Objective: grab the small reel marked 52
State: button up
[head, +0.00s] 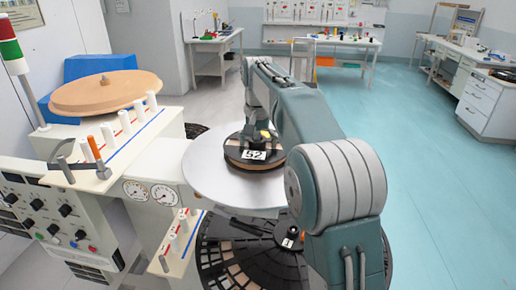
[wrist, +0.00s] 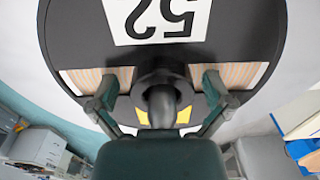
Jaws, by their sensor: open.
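The small reel marked 52 (head: 246,162) lies flat on a silver round platter (head: 215,185) in the head view. It is dark with a tan layer and a white label on its near side. The reel also fills the top of the wrist view (wrist: 235,45), its label upside down. My gripper (wrist: 158,95) is open, with one finger on each side of the dark centre knob (wrist: 161,78). The fingertips are close to the reel; whether they touch it I cannot tell.
A rewind machine with knobs and gauges (head: 163,194) stands left, with a large tan reel (head: 108,92) and white pegs on top. A large black segmented disc (head: 240,262) lies below the platter. Open teal floor (head: 440,190) is on the right; workbenches stand at the back.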

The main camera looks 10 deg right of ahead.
jog(key=shift+a+f, duration=0.15)
jog(key=shift+a, duration=0.1)
jog(key=shift+c, duration=0.3)
jog(key=c, duration=1.3)
jog(key=shift+o, duration=0.2)
